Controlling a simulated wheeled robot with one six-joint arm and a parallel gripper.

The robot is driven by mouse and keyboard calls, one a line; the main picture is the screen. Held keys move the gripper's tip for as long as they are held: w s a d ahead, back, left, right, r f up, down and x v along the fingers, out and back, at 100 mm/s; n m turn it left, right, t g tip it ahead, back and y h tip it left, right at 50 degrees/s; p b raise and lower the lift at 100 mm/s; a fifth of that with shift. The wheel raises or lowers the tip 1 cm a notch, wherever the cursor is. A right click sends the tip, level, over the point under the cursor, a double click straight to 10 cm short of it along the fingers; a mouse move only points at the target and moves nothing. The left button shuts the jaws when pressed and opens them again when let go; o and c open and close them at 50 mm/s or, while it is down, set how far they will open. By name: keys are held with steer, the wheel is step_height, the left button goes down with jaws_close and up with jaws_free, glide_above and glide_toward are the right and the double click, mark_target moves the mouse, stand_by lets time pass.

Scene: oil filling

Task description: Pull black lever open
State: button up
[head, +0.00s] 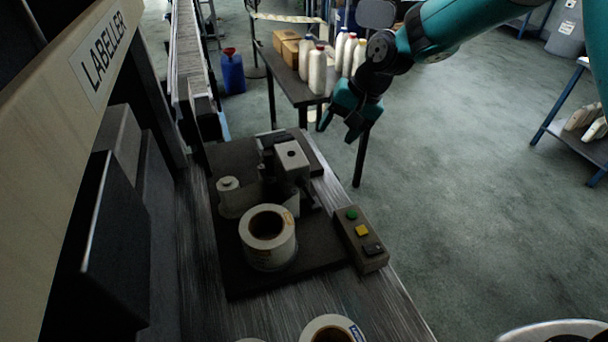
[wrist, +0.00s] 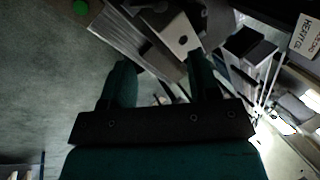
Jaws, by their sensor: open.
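The labelling unit stands on a dark base plate (head: 235,275), with a grey block with a hole in its top (head: 291,158) at the far end. The block also shows in the wrist view (wrist: 180,38), just beyond my fingertips. Dark parts lie around the block, but I cannot tell which of them is the black lever. My gripper (head: 338,130) is in the air above and to the right of the block in the head view. In the wrist view my gripper (wrist: 160,65) has its fingers spread, with nothing between them.
A large label roll (head: 268,226) sits on the plate, and a smaller roll (head: 228,188) beside it. A control box (head: 360,240) with green, yellow and black buttons stands at the right edge. A table (head: 295,88) with several white bottles is behind my gripper.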

mark_target(303, 178)
steer(key=p+x, duration=0.2)
steer(key=x, duration=0.7)
steer(key=p+x, duration=0.3)
steer(key=x, duration=0.6)
steer(key=shift+w+d, duration=0.1)
steer(key=shift+w, duration=0.15)
jaws_close()
